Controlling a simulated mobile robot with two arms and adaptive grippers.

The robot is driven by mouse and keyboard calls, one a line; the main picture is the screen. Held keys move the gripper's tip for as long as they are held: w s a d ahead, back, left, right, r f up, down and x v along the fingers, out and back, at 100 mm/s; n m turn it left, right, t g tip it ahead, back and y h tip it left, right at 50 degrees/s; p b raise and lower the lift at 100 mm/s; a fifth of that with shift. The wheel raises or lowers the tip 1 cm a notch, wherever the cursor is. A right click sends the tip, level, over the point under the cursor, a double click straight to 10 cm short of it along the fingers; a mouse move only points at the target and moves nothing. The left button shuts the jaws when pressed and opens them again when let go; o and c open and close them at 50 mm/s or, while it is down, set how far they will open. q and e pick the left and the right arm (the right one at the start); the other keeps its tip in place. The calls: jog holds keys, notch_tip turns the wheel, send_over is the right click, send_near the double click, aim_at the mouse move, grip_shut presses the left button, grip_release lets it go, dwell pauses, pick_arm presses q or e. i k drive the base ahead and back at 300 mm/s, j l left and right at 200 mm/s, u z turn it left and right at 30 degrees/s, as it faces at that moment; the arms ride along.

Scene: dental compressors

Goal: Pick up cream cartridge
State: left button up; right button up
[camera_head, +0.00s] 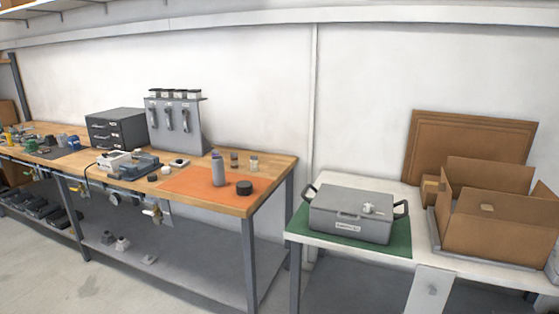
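I cannot say for certain which thing is the cream cartridge. A small whitish object (373,208) lies on the lid of the grey case (350,226) on the right table. Two small jar-like items, one dark (234,159) and one paler (254,163), stand at the back of the orange mat (195,184) on the wooden bench. A grey bottle with a purplish top (218,170) and a black round puck (244,187) stand on that mat. Neither of my grippers is in view.
The grey case has black side handles and sits on a green mat (399,242). An open cardboard box (500,228) stands to its right. A grey drawer cabinet (117,128) and a tool stand (190,138) stand at the bench's back. A gap separates the tables.

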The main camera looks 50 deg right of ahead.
aim_at(254, 160)
jog(key=z, duration=1.45)
